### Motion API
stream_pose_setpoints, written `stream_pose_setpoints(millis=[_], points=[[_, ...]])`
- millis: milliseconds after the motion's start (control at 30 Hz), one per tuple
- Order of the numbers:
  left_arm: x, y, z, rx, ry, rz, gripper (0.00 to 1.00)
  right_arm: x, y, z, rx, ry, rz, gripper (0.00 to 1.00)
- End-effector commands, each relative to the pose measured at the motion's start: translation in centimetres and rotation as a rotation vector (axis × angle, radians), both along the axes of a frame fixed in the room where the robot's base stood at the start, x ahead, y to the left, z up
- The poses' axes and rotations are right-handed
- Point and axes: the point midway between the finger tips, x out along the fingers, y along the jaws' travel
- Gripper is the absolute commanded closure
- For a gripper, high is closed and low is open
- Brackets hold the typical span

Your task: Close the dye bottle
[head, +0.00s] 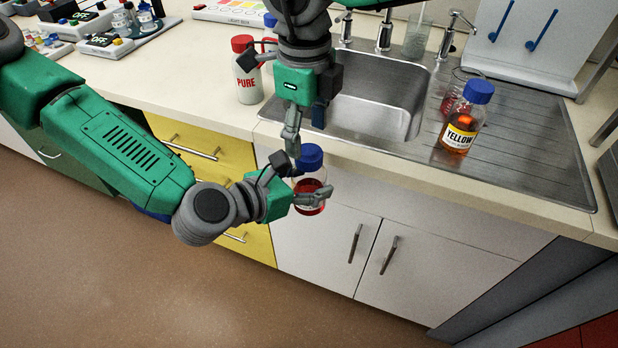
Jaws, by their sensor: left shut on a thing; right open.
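A clear dye bottle (311,184) with red liquid is held in front of the counter edge, above the floor. Its blue cap (310,157) sits on top of it; I cannot tell how tightly. My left gripper (304,192) is shut around the bottle's body from the left, and its fingers hide part of the bottle. My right gripper (292,146) comes down from above, open, with its fingertips just left of the cap. I cannot tell whether they touch the cap.
A yellow-labelled bottle (463,125) with a blue cap stands on the drainboard (530,150), beside a glass beaker (455,92). A white "PURE" bottle (246,82) with a red cap stands left of the sink (385,95). Cabinet doors (345,245) lie below.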

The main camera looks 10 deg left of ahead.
Motion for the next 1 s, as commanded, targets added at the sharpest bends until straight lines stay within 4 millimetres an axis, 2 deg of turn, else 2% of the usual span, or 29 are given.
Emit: stream_pose_setpoints(millis=[200, 400, 767, 867, 1000], points=[[0.0, 0.0, 0.1, -0.001, -0.002, 0.000, 1.00, 0.3, 0.4, 1.6, 0.008, -0.008, 0.320, 0.44], [0.0, 0.0, 0.1, -0.001, -0.002, 0.000, 1.00, 0.2, -0.1, 3.0, 0.001, 0.010, 0.504, 0.44], [0.0, 0.0, 0.1, -0.001, -0.002, 0.000, 1.00, 0.1, -0.1, 3.1, -0.002, 0.011, 0.530, 0.44], [0.0, 0.0, 0.1, -0.001, -0.002, 0.000, 1.00, 0.1, -0.1, 2.6, -0.004, 0.013, 0.530, 0.44], [0.0, 0.0, 0.1, -0.001, -0.002, 0.000, 1.00, 0.0, -0.1, 0.9, -0.003, 0.015, 0.530, 0.44]])
